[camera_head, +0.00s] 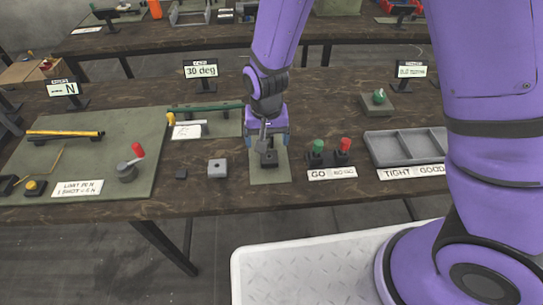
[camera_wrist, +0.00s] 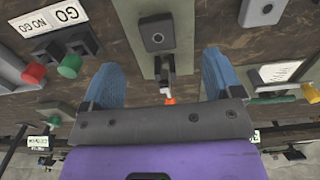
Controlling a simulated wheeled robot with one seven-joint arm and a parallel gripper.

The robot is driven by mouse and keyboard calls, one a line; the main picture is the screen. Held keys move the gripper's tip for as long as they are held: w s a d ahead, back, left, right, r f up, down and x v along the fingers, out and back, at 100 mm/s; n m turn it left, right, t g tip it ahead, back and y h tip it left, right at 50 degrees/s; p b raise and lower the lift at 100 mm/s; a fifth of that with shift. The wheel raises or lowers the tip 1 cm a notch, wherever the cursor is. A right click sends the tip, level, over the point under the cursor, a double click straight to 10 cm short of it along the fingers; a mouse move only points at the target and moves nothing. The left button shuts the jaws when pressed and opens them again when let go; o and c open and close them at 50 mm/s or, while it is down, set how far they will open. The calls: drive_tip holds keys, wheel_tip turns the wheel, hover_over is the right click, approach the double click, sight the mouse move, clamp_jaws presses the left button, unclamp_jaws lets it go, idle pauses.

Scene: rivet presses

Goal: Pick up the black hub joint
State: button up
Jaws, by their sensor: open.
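A black block with a round hole, which looks like the black hub joint (camera_head: 269,160), sits on a narrow green mat (camera_head: 270,177) on the wooden table. In the wrist view the black block (camera_wrist: 158,35) lies beyond my fingertips, near the top edge. A grey lever-like piece (camera_wrist: 165,70) with an orange end shows between the block and my gripper; I cannot tell if they are joined. My gripper (camera_head: 267,140) is open above the mat, its two blue fingers apart on either side of the grey piece. The fingers hold nothing. In the wrist view my gripper (camera_wrist: 160,82) covers the lower part.
A grey cube (camera_head: 217,168) and a small dark block (camera_head: 181,173) are left of the mat. A stand with green and red knobs (camera_head: 329,157) is close on the right, then a grey tray (camera_head: 405,147). A larger green mat (camera_head: 90,150) lies left.

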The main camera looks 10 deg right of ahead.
hover_over(270, 161)
drive_tip(key=f, duration=0.4)
drive_tip(key=shift+s+a+f, duration=0.2)
drive_tip(key=shift+a+f, duration=0.1)
drive_tip(key=shift+a, duration=0.05)
drive_tip(key=shift+w+d+f, duration=0.15)
drive_tip(key=shift+f, duration=1.15)
drive_tip(key=shift+w+d+f, duration=0.1)
drive_tip(key=shift+d+f, duration=0.05)
drive_tip(key=shift+f, duration=1.15)
drive_tip(key=shift+c, duration=0.4)
drive_tip(key=c, duration=0.9)
